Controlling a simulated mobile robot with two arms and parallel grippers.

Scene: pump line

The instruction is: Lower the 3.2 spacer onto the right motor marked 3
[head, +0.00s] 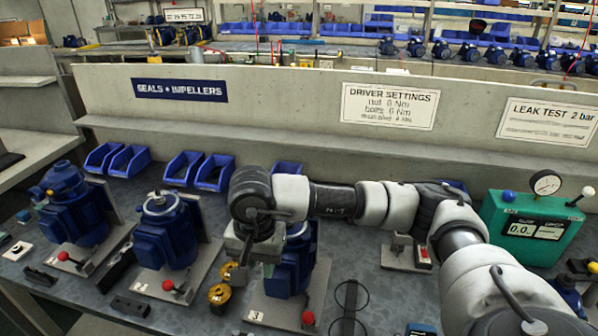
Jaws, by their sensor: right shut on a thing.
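The right motor (290,269) is blue and stands on a grey plate with a tag marked 3 (256,316). My right gripper (241,277) points down in front of the motor's left side and hides part of it and most of its top. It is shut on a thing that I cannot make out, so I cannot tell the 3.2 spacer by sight. I cannot tell the gap between gripper and motor. Two yellow and black round pieces (219,297) show close to the left of the fingers. My left gripper is not in view.
Two more blue motors (166,236) (74,211) stand on plates to the left. Red-knobbed levers (308,318) stick up at the plates' fronts. Blue bins (213,173) line the back. A green leak tester (531,226) stands at the right. A black ring-shaped outline (349,302) marks the bench.

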